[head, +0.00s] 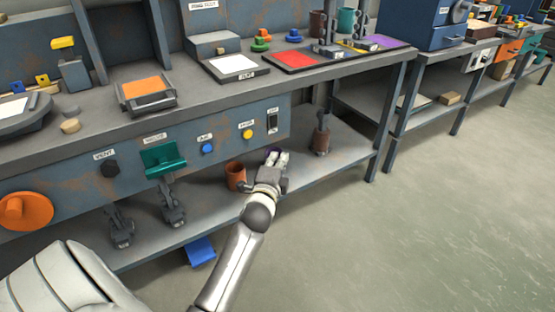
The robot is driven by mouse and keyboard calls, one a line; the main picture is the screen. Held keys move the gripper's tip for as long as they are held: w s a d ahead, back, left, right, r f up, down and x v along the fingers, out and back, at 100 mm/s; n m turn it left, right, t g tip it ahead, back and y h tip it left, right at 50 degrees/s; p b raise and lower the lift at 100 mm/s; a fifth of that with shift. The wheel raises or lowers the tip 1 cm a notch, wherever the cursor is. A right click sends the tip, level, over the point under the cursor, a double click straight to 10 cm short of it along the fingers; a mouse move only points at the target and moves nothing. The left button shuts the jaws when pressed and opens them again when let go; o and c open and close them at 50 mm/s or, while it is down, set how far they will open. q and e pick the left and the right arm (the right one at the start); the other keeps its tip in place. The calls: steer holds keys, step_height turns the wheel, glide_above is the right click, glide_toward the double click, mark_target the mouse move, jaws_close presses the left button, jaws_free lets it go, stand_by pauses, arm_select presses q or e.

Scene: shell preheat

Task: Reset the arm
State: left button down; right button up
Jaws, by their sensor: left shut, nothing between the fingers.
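My left gripper (277,157) shows in the head view, at the end of my arm coming up from the bottom. Its fingers are shut with nothing between them. It is in front of the workbench (350,66), near the lower shelf and below the control panel (225,128). An orange-brown cup (235,176) is just left of the gripper. A small purple thing shows beside the fingertips, mostly hidden by them. My right gripper is not in view.
A dark tool in a brown holder (321,140) stands on the lower shelf to the right. More dark tools (172,205) stand at the left. The panel has a green handle (163,158) and an orange knob (25,211). The floor (420,230) at right is clear.

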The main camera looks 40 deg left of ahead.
arm_select(q)
steer(key=shift+s+d, duration=0.1)
steer(key=shift+s, duration=0.2)
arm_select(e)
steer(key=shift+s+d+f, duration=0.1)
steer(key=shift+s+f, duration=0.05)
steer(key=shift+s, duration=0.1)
